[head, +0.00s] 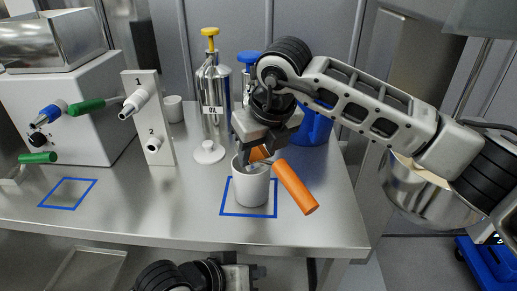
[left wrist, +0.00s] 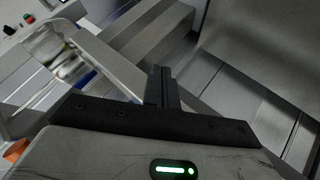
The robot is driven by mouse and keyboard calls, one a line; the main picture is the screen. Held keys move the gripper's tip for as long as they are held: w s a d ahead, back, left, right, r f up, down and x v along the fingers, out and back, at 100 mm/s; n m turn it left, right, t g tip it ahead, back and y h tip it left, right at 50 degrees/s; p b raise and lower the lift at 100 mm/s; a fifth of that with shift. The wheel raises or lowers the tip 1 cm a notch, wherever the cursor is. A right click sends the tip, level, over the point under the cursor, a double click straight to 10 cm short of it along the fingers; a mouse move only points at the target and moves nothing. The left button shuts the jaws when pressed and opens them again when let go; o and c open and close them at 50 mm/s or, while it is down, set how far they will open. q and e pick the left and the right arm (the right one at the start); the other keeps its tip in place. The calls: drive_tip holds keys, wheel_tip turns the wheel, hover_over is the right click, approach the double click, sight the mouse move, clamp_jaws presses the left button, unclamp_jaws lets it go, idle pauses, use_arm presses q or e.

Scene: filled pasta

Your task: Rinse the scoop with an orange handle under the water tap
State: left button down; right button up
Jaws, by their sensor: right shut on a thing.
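A white cup (head: 251,188) stands inside a blue square outline on the steel table. A thick orange handle (head: 295,187) slants from its mouth to the lower right. A second orange piece (head: 260,153) shows behind my right gripper (head: 249,160). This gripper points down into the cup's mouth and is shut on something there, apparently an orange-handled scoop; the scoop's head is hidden. My left gripper (head: 262,271) is low in front of the table; in the left wrist view its fingers (left wrist: 161,75) are together and empty. I cannot surely identify the water tap.
A panel (head: 147,110) numbered 1 and 2 carries two white spouts. An oil pump bottle (head: 212,95) and a blue container (head: 318,128) stand behind the cup. A white machine (head: 90,125) is at left. Table is clear around the left blue outline (head: 69,193).

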use_arm(q)
drive_tip(key=w+a+r+y, duration=0.1)
drive_tip(key=w+a+r, duration=0.1)
drive_tip(key=w+r, duration=0.1)
drive_tip(key=w+a+r+y, duration=0.1)
drive_tip(key=w+a+r, duration=0.2)
drive_tip(key=r, duration=0.1)
drive_tip(key=w+a+r+n+y, duration=0.1)
drive_tip(key=w+a+r, duration=0.1)
drive_tip(key=w+r, duration=0.1)
drive_tip(key=shift+w+a+r, duration=0.1)
drive_tip(key=shift+a+r, duration=0.1)
drive_tip(key=shift+a, duration=0.15)
drive_tip(key=w+a+r+n+t+y, duration=0.1)
drive_tip(key=w+a+r+t+y, duration=0.15)
drive_tip(key=w+a+r, duration=0.6)
wheel_tip(320, 180, up, 23)
drive_tip(key=m+g+h, duration=0.1)
drive_tip(key=m+h, duration=0.2)
drive_tip(key=m, duration=0.4)
hover_over(247, 54)
drive_tip(key=shift+r+y, duration=0.1)
drive_tip(key=shift+y, duration=0.15)
drive_tip(key=shift+f, duration=2.15)
drive_tip(key=shift+f, duration=0.7)
